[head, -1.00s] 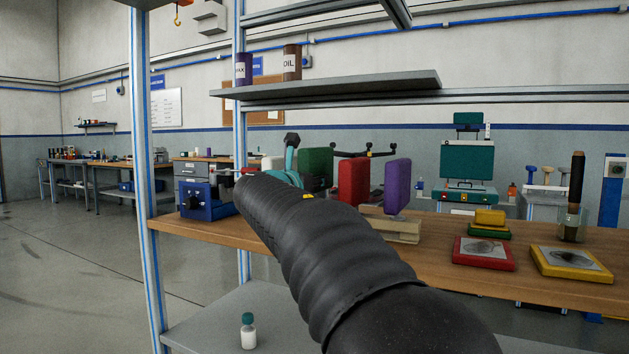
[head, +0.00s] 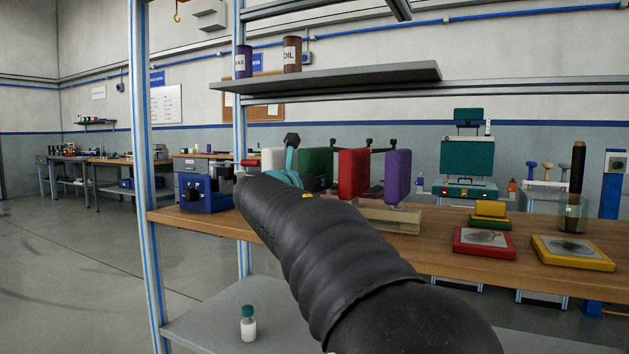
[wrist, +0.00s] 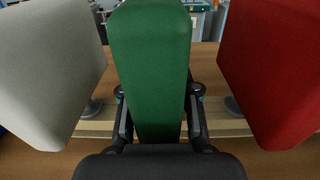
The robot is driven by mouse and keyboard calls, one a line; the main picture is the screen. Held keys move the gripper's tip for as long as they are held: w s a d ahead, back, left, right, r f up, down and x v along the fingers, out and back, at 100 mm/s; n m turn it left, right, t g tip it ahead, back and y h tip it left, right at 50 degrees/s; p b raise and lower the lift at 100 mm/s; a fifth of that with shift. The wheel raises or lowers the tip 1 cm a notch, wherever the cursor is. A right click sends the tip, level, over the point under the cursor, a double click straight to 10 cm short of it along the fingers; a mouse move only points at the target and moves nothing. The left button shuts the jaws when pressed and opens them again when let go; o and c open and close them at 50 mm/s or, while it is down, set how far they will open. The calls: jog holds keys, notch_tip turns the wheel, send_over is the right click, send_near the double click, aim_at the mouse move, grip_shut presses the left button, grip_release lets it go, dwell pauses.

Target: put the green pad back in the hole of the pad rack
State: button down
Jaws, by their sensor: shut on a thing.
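The green pad (head: 316,168) stands upright between the white pad (head: 271,158) and the red pad (head: 354,175). My gripper (wrist: 160,100) is shut on the green pad, a finger on each side, seen in the wrist view. The wooden pad rack (head: 396,221) is under the pads; the white and red pads stand on round feet on its base (wrist: 226,129). The green pad's top is about level with the red pad's in the head view. Its lower end and the hole are hidden, so I cannot tell whether it is in the hole.
The purple pad (head: 397,178) stands right of the red one. A blue device (head: 205,193) is at the left of the bench. A red-framed tile (head: 484,242) and a yellow-framed tile (head: 572,252) lie at the right. A grey shelf (head: 330,83) hangs above.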

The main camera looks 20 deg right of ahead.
jog(key=c, duration=0.8)
grip_release()
jog(key=shift+o, duration=0.2)
jog(key=v, duration=1.2)
jog(key=shift+r, duration=0.1)
